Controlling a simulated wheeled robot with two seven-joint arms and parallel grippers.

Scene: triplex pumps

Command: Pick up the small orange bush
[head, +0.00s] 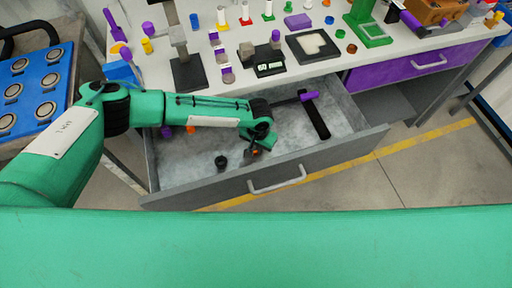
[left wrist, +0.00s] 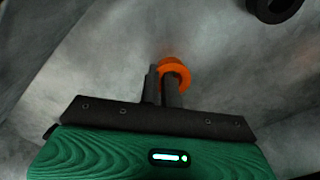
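The small orange bush (left wrist: 177,66) is a short ring on the drawer floor or just above it; I cannot tell which. It shows in the head view (head: 256,151) as a small orange spot at my left gripper's tips. My left gripper (head: 262,146) reaches down into the open drawer. In the left wrist view its two dark fingers (left wrist: 161,84) are close together at the bush, one seemingly inside the ring and one outside, with the ring's wall between them. My right gripper is not in view.
The open grey drawer (head: 262,180) holds a black ring (head: 221,162), a black bar with a purple end (head: 314,118), and orange (head: 190,129) and purple (head: 166,132) pieces. The white worktop (head: 345,80) above is crowded with parts and stands.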

